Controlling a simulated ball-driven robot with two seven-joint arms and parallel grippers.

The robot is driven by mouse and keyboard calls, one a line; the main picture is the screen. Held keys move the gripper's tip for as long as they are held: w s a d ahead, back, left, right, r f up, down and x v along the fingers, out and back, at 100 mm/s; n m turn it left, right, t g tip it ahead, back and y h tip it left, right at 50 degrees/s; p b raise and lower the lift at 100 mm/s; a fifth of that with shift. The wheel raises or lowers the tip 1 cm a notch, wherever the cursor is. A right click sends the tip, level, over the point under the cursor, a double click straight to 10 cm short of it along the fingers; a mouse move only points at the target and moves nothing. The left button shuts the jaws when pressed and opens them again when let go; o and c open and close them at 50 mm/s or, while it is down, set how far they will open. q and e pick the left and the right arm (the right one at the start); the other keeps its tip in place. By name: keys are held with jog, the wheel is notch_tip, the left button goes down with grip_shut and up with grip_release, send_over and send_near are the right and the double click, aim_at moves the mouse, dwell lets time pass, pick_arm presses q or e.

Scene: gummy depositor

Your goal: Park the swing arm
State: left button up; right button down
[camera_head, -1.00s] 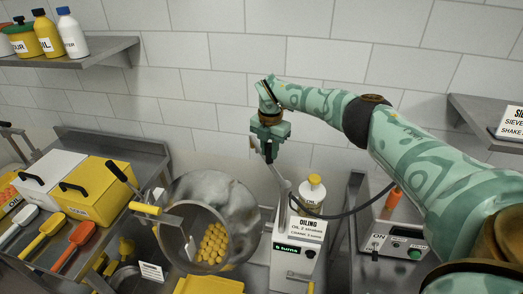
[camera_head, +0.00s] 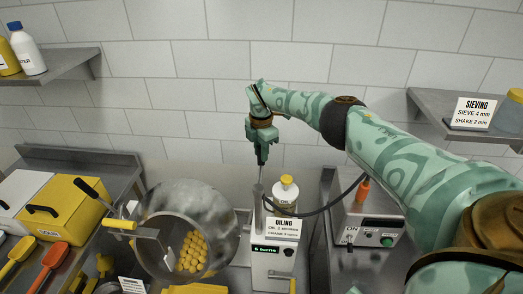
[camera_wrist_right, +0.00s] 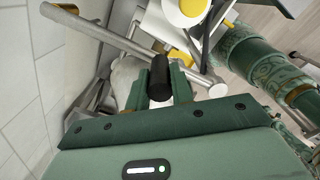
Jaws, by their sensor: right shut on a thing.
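My right gripper (camera_head: 262,158) is above the oiling machine, pointing down. In the right wrist view its fingers (camera_wrist_right: 160,88) are shut around a black cylindrical grip (camera_wrist_right: 160,76). A grey metal bar, which looks like the swing arm (camera_wrist_right: 115,40), runs slantwise past this grip to a round end at the right. In the head view a thin grey upright part of it (camera_head: 258,192) shows just below my fingers, beside the white oiling machine (camera_head: 271,268). The fingers and my arm hide how the bar joins the machine. My left gripper is out of view.
A yellow-capped bottle (camera_head: 286,190) stands close right of the gripper, behind the oiling sign (camera_head: 286,228). A dark hose (camera_head: 325,205) curves to the switch box (camera_head: 365,225). A tilted metal drum (camera_head: 165,205) with yellow balls stands left. The tiled wall is behind.

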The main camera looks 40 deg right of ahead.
jog(key=shift+d, duration=0.1)
dwell(0.3)
jog(key=c, duration=1.2)
grip_release()
jog(key=shift+s, duration=0.15)
jog(key=shift+c, duration=0.2)
jog(key=shift+r, duration=0.1)
notch_tip(320, 180, up, 16)
jog(key=b, duration=0.1)
jog(key=shift+b, duration=0.35)
jog(key=shift+r, duration=0.1)
